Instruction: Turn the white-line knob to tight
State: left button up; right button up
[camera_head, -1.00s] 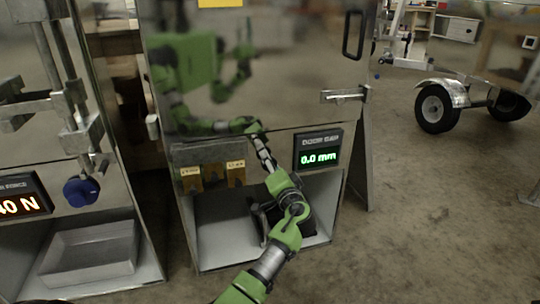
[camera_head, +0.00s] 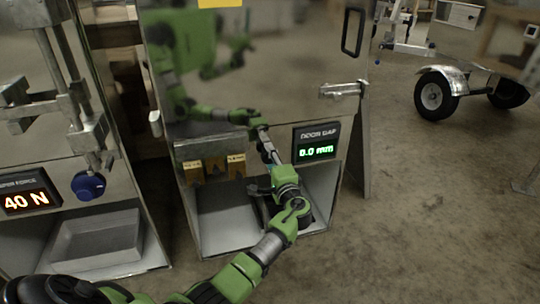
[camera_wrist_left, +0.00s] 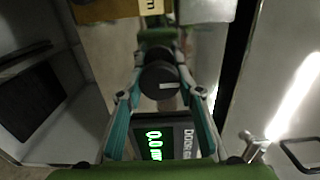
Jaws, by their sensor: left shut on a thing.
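The knob (camera_wrist_left: 160,80) is a dark round one with a short white line on its face, seen in the left wrist view. My left gripper (camera_wrist_left: 161,92) has one teal-grey finger on each side of it and is shut on it. In the head view my left gripper (camera_head: 266,146) reaches the front of the metal cabinet, left of the door gap display (camera_head: 317,143). The knob is hidden there behind the gripper. The display reads 0.0 mm in green. My right gripper is not in view.
A blue knob (camera_head: 88,185) and a 40 N display (camera_head: 27,198) are on the left cabinet. A door handle (camera_head: 343,89) is upper right.

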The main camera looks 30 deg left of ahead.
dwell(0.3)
pick_arm(q)
jog(key=o, duration=1.1)
jog(key=v, duration=1.2)
